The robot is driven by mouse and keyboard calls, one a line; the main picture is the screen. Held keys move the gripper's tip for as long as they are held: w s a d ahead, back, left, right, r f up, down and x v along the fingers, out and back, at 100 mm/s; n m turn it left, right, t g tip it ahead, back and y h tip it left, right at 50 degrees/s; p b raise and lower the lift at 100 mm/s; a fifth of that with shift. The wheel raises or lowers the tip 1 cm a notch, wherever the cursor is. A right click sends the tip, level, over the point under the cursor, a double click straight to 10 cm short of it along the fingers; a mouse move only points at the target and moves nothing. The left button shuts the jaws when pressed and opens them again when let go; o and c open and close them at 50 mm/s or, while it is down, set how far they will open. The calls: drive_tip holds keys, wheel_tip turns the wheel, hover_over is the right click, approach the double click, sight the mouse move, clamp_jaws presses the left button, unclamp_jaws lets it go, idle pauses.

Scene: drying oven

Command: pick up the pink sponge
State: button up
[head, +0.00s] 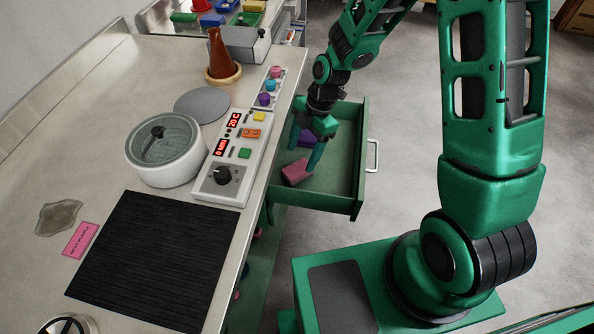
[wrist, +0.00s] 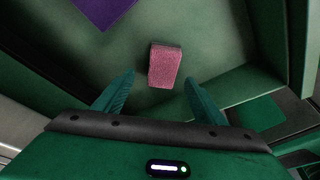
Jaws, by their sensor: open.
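The pink sponge (head: 297,172) lies in an open green drawer (head: 343,200) under the counter. In the wrist view the sponge (wrist: 165,66) is a small pink block on the drawer floor, just beyond and between my fingertips. My gripper (head: 304,148) reaches down into the drawer. In the wrist view my gripper (wrist: 157,92) is open, with one finger on each side and nothing between them touching the sponge. One finger partly covers the sponge's edge in the head view.
A purple item (wrist: 105,10) lies in the drawer near the sponge. The drawer walls stand close around my gripper. The counter (head: 85,130) holds a control panel (head: 233,160), a round lidded pot (head: 163,150) and a black mat (head: 155,260).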

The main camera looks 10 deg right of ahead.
sight(298, 168)
drive_tip(key=x, duration=0.5)
drive_tip(key=shift+s+d, duration=0.15)
drive_tip(key=shift+d, duration=0.05)
drive_tip(key=shift+r, duration=0.1)
drive_tip(key=c, duration=1.2)
drive_tip(key=shift+r, duration=0.1)
